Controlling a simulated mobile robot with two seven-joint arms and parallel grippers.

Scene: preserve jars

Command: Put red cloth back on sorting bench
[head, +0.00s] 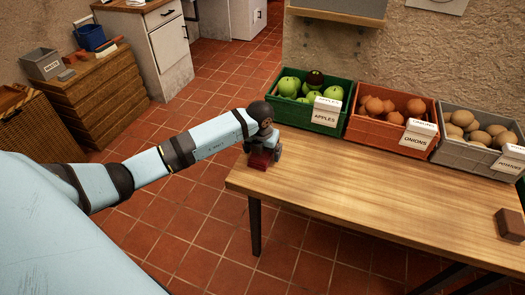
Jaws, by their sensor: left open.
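The red cloth (261,161) is a small, folded dark red piece at the far left corner of the wooden sorting bench (360,195). My left gripper (264,157) points down over that corner, right at the cloth. Its fingers are open, with the cloth between or just under them. The gripper hides part of the cloth, so I cannot tell whether they touch or whether the cloth rests fully on the bench top. My right gripper is not in view.
Green apple crate (309,122), orange onion crate (380,133) and grey potato crate (468,156) line the bench's back edge. A brown block (510,224) sits at the right. The bench's middle is clear. A wooden cabinet (105,98) with a grey bin (42,64) stands left.

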